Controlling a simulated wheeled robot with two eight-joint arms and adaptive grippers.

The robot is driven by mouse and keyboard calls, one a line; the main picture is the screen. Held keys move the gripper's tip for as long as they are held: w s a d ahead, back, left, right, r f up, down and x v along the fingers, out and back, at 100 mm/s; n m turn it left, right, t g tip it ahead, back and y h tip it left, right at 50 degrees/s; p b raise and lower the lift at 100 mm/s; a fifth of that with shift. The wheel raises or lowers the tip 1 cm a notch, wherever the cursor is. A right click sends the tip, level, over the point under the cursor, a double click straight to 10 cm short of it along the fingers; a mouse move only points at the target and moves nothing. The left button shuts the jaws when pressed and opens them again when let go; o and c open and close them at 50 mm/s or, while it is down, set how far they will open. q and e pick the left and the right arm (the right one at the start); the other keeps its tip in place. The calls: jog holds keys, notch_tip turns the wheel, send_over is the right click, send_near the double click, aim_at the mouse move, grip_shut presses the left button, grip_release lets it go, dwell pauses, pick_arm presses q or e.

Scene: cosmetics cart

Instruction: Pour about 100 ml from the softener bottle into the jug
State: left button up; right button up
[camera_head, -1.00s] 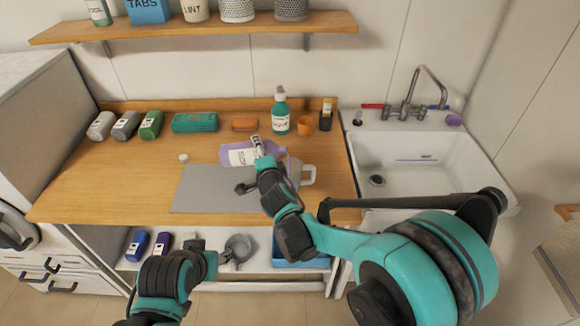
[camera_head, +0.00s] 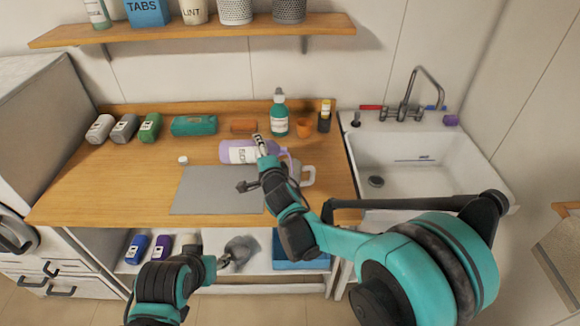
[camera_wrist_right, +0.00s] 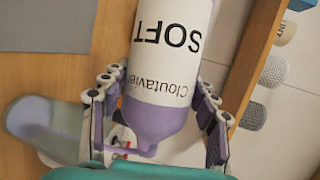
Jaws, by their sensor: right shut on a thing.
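The lilac softener bottle (camera_head: 238,152) with a white label lies nearly on its side in the air over the counter. My right gripper (camera_head: 262,147) is shut around it; in the right wrist view its fingers (camera_wrist_right: 157,105) flank the bottle (camera_wrist_right: 165,50), and the narrow purple end lies between them. The pale translucent jug (camera_head: 308,174) stands at the right end of the grey mat, partly hidden by my right arm; the bottle's right end is close to it. I cannot tell whether anything is flowing. My left gripper (camera_head: 223,261) is low, by the under-shelf; its fingers are unclear.
The grey mat (camera_head: 215,190) is bare on its left part. A small white cap (camera_head: 183,160) lies on the counter. A teal bottle (camera_head: 279,120) and an orange cup (camera_head: 304,127) stand behind. The sink (camera_head: 430,160) is at the right. A grey item (camera_head: 243,247) is by my left gripper.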

pick_arm(q)
jog(key=shift+s+a, duration=0.15)
jog(key=shift+s, duration=0.1)
pick_arm(e)
jog(key=shift+r, duration=0.25)
dwell(1.1)
pick_arm(q)
jog(key=shift+s+f+b, duration=0.2)
jog(key=shift+f+b, duration=0.1)
jog(key=shift+b, duration=0.05)
pick_arm(e)
jog(key=shift+m+y, duration=0.3)
jog(key=shift+m, duration=0.1)
dwell(0.7)
